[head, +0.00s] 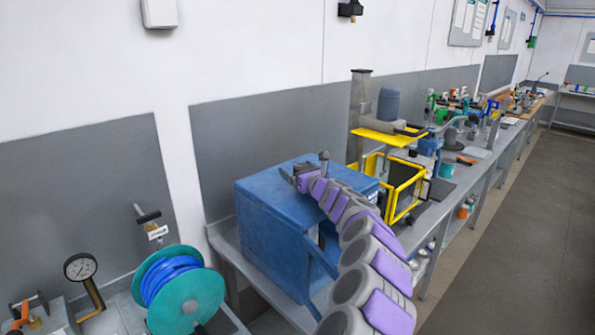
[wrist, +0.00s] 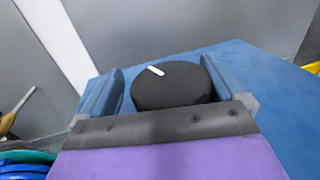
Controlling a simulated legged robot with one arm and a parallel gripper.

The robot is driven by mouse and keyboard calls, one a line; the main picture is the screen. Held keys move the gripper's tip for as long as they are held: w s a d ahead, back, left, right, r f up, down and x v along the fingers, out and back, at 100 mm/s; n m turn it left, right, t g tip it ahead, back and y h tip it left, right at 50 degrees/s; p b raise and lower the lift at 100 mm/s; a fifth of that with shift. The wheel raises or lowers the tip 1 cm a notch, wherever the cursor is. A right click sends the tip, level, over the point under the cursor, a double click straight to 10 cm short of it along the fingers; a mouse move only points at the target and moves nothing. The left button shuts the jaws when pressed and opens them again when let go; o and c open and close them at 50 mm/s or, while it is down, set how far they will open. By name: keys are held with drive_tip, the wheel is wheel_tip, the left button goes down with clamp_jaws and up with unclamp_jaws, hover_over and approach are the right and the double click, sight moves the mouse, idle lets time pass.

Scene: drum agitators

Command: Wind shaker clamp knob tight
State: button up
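A round black knob (wrist: 172,85) with a white mark on its top shows in the wrist view, above the blue top of a large box (head: 275,232). My gripper (wrist: 162,68) has one finger on each side of the knob. A narrow gap shows between the left finger and the knob; the right finger is close to its edge, and I cannot tell whether it touches. In the head view my gripper (head: 304,178) is over the box's top. The knob cannot be clearly made out there, and its lower part is hidden in the wrist view.
A yellow frame (head: 405,190) and a yellow shelf (head: 390,137) with a grey container (head: 388,103) stand beyond the box. A blue hose reel (head: 180,290) and a pressure gauge (head: 80,267) are at the lower left.

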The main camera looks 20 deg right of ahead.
drive_tip(key=shift+w+d+f, duration=0.15)
drive_tip(key=shift+d, duration=0.85)
drive_tip(key=shift+c, duration=0.2)
drive_tip(key=shift+a, duration=0.7)
drive_tip(key=c, duration=0.4)
drive_tip(key=shift+d, duration=0.25)
drive_tip(key=c, duration=0.5)
